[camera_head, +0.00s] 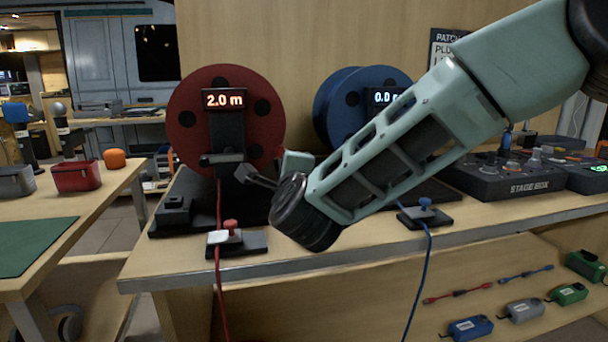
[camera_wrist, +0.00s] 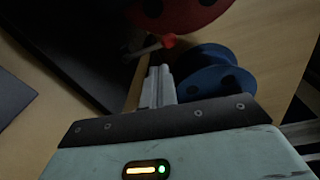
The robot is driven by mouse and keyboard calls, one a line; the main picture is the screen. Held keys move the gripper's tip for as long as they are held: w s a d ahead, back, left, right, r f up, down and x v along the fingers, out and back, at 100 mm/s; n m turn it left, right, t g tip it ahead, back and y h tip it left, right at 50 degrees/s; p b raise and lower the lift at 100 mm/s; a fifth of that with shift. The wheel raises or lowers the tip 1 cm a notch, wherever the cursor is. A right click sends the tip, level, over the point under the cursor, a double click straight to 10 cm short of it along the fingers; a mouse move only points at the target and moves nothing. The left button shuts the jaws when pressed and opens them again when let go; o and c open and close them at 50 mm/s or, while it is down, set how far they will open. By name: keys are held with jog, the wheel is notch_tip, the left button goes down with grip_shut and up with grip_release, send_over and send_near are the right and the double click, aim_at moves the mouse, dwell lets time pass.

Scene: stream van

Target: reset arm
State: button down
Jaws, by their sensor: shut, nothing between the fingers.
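My gripper (camera_head: 246,174) is in front of the lower right of the red reel (camera_head: 190,130), with my arm reaching in from the upper right. In the wrist view its fingers (camera_wrist: 158,85) are together with nothing between them. The red reel, also at the top of the wrist view (camera_wrist: 185,12), has a display (camera_head: 223,100) reading 2.0 m. A handle with a red tip (camera_wrist: 168,41) shows just beyond the fingertips in the wrist view; I cannot tell whether they touch it.
A blue reel (camera_head: 335,105) stands behind my arm, its display partly covered. A red cable (camera_head: 217,275) and a blue cable (camera_head: 418,285) hang over the bench front. A stage box (camera_head: 510,180) stands right. A side table (camera_head: 85,205) holds a red case (camera_head: 76,176).

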jog(key=s+f+n+g+y, duration=0.1)
jog(key=s+n+g, duration=0.1)
jog(key=s+n, duration=0.1)
jog(key=s+a+f+n+g+y, duration=0.1)
jog(key=s+n+g, duration=0.1)
jog(key=s+n, duration=0.1)
jog(key=s+f+n+g+y, duration=0.1)
jog(key=s+n+g+y, duration=0.1)
jog(key=s+n, duration=0.2)
jog(key=shift+a+f, duration=0.2)
jog(key=shift+f, duration=0.1)
jog(key=s+d+f+n+g+h, duration=0.45)
jog(key=s+d+n, duration=0.35)
jog(key=s+d, duration=0.4)
jog(key=s+d+f+n+g+h, duration=0.3)
jog(key=s+d+f+n+g, duration=0.35)
jog(key=s+d, duration=0.5)
notch_tip(320, 180, up, 25)
jog(key=s+a+p, duration=0.1)
jog(key=s+p, duration=0.1)
jog(key=p, duration=2.2)
jog(key=shift+a+n, duration=0.35)
jog(key=shift+a, duration=0.05)
jog(key=shift+s, duration=0.1)
